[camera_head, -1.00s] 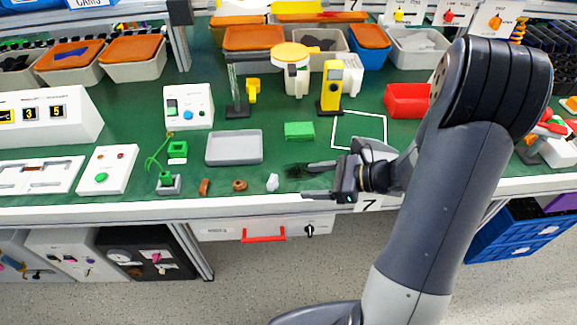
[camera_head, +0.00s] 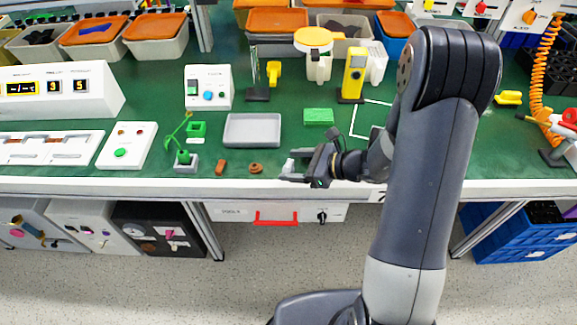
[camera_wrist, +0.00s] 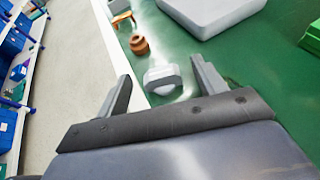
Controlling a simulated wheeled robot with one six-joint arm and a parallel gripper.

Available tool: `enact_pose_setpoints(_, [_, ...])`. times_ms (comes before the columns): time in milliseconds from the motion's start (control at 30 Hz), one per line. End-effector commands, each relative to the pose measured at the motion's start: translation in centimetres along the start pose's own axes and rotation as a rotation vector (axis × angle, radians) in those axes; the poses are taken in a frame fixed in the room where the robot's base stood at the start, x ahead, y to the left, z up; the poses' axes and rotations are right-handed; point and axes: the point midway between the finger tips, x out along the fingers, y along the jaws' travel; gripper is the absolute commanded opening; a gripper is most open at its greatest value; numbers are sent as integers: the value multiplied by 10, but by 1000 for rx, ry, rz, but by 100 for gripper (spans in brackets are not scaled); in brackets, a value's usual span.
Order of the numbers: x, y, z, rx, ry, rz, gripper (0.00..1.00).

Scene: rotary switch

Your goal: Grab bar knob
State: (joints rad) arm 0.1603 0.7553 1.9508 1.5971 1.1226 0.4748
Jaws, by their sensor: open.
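My gripper (camera_head: 292,169) is open and empty, low over the front edge of the green table. In the wrist view, its two fingers (camera_wrist: 160,70) are spread apart, with a small whitish object (camera_wrist: 163,77) just beyond and between the tips. Several knobs are in view, and I cannot tell which is the bar knob. A black knob (camera_head: 322,216) is on the white drawer front below the table edge, under my gripper. An orange bar-shaped knob (camera_head: 529,17) and a red knob (camera_head: 480,9) are on white panels at the back right, far from my gripper.
A grey tray (camera_head: 253,142) and a green block (camera_head: 318,116) lie behind my gripper. The red drawer handle (camera_head: 276,218) is below the table edge. Black and white boxes with knobs (camera_head: 158,232) stand under the table at left.

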Motion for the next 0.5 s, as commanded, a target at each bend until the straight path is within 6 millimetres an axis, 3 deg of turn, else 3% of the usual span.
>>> enact_pose_setpoints(267, [4,0,0,-1,0,0,66])
enact_pose_setpoints(500, [4,0,0,-1,0,0,48])
